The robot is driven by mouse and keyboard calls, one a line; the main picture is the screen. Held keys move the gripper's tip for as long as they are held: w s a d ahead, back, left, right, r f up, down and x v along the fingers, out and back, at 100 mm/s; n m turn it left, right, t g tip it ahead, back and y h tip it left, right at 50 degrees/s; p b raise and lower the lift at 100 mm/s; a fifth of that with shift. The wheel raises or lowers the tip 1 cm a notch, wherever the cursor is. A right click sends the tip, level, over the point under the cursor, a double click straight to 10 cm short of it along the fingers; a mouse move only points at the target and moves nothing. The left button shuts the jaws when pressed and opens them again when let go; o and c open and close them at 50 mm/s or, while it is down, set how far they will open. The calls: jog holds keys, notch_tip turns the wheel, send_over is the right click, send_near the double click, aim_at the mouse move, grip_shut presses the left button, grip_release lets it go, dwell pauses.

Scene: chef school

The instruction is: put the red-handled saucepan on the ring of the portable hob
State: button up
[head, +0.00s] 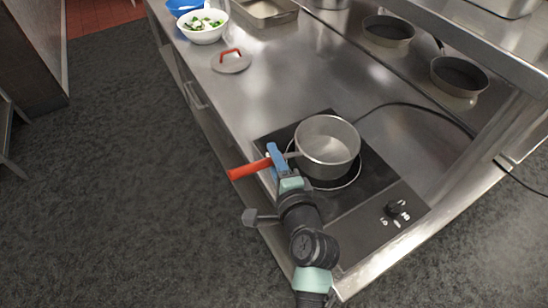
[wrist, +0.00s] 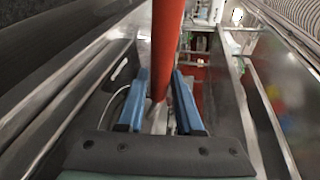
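The grey saucepan (head: 327,147) with a red handle (head: 249,169) is upright over the ring (head: 337,187) of the black portable hob (head: 370,196). The ring's near edge shows below the pan in the head view. I cannot tell whether the pan's base touches the ring or hangs just above it. My gripper (head: 275,158) is at the handle, near where it joins the pan.
A lid with a red grip (head: 231,63), a white bowl of food (head: 203,27) and a metal tray (head: 265,12) stand further back on the steel counter (head: 290,82). Two round tins (head: 459,80) sit at the right. A black cable (head: 420,108) runs behind the hob.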

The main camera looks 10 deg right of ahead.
jog(key=o, duration=0.3)
jog(key=shift+r, duration=0.15)
jog(key=b+v, duration=0.1)
jog(key=v, duration=1.1)
jog(key=w+a+r+n+t, duration=0.1)
jog(key=w+r+n+t, duration=0.15)
jog(key=r, duration=0.65)
jog(key=w+a+r+n+t, duration=0.15)
jog(key=r+n, duration=0.25)
jog(key=r, duration=0.4)
jog(key=w+a+r+n+t, duration=0.2)
jog(key=w+r+n, duration=0.15)
jog(key=r, duration=0.55)
jog(key=s+a+r+n+t, duration=0.1)
jog(key=s+r+n+t, duration=0.1)
jog(key=r, duration=0.5)
jog(key=s+a+r+n+t+h, duration=0.1)
jog(key=s+r+n+t, duration=0.1)
jog(key=r, duration=0.6)
jog(key=s+a+r+n+t, duration=0.2)
jog(key=s+r+n, duration=0.1)
jog(key=s+r, duration=0.3)
notch_tip(320, 180, up, 2)
jog(key=shift+r+n+h, duration=0.2)
jog(key=shift+n+h, duration=0.2)
jog(key=shift+s+a, duration=0.1)
jog(key=shift+a, duration=0.05)
